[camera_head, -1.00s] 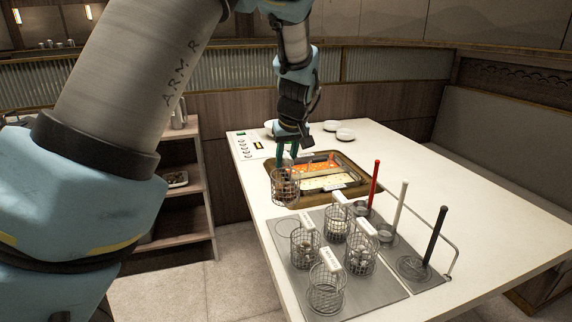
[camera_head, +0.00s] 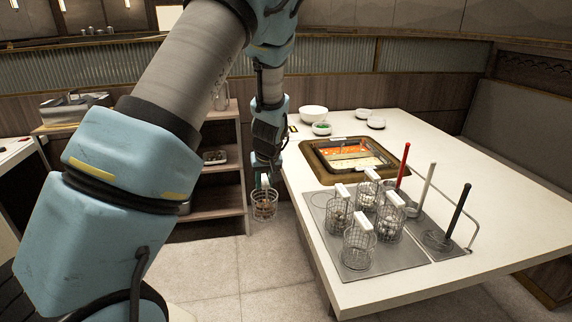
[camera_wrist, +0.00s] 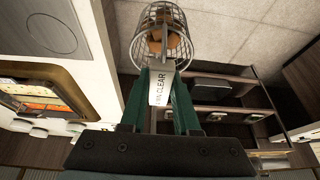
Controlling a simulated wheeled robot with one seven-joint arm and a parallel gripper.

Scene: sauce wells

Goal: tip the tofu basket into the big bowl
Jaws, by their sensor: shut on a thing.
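My gripper (camera_head: 264,181) is shut on the handle of a wire basket (camera_head: 264,206). The basket hangs upright over the floor, just off the table's left edge. In the wrist view, the green fingers of my gripper (camera_wrist: 161,88) close on the handle's white label, and the basket (camera_wrist: 163,25) holds brown pieces, likely the tofu. A big white bowl (camera_head: 313,114) stands at the table's back left corner, beyond and to the right of my gripper. Its inside is hidden.
A divided soup pot (camera_head: 350,153) is set in the white table (camera_head: 430,135). Several wire baskets (camera_head: 358,246) and upright ladles (camera_head: 459,210) stand on the grey plate in front. Small bowls (camera_head: 376,122) are near the big bowl. A wooden shelf (camera_head: 215,205) stands behind my gripper.

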